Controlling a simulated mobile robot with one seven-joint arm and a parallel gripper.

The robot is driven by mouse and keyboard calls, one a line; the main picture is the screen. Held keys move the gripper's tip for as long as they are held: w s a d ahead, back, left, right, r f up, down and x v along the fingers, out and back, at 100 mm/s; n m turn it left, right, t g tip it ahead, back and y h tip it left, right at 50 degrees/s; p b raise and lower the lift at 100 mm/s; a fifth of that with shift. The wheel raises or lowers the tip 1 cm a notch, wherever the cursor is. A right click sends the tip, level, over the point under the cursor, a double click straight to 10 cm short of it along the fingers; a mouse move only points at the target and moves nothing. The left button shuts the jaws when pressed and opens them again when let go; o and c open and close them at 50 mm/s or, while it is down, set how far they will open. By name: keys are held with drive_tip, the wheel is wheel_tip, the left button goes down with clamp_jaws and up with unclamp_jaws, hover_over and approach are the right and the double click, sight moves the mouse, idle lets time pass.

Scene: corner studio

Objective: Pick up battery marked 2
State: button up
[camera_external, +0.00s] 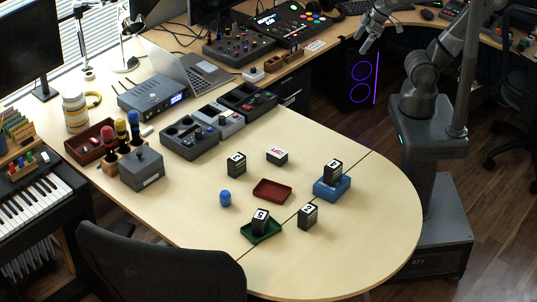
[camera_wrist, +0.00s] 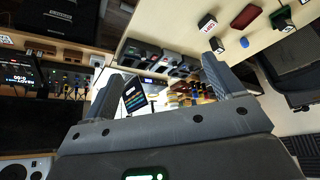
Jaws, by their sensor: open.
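Several small black batteries with white number labels are on the table's rounded end. One stands on bare wood (camera_external: 307,218) at the front right; its tilted label looks like a 2, but is small. Another stands further back (camera_external: 237,168), its label perhaps a 3. One sits in a blue tray (camera_external: 330,191) with an unclear label. One marked 5 (camera_external: 260,227) leans in a green tray (camera_external: 262,238).
An empty red tray (camera_external: 272,189) and a blue cylinder (camera_external: 225,198) lie among the batteries. Grey bins (camera_external: 190,140), a laptop (camera_external: 195,70) and a grey box (camera_external: 142,172) occupy the left and back. A dark chair (camera_external: 150,260) stands at the front left. The right table end is clear.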

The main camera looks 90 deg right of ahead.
drive_tip(key=shift+w, duration=0.1)
drive_tip(key=w+a+f+n+g+h, duration=0.1)
drive_tip(key=w+a+f+n+h, duration=0.15)
drive_tip(key=w+a+n, duration=0.55)
drive_tip(key=w+a+f+n+g+h, duration=0.1)
drive_tip(key=w+a+f+n, duration=0.2)
drive_tip(key=w+a+n, duration=0.5)
drive_tip(key=n+t+h, duration=0.1)
drive_tip(key=n+t, duration=0.8)
drive_tip(key=n, duration=0.7)
approach(303, 212)
drive_tip(key=shift+s+d+f, duration=0.45)
drive_tip(key=shift+d+f, duration=0.15)
drive_tip(key=shift+f, duration=0.25)
drive_tip(key=x, duration=0.5)
drive_tip(key=shift+d+f, duration=0.1)
drive_tip(key=shift+r+x, duration=0.1)
drive_tip(key=shift+x, duration=1.25)
drive_tip(key=shift+r+x, duration=0.15)
drive_tip(key=shift+x, duration=1.25)
drive_tip(key=shift+w, duration=0.1)
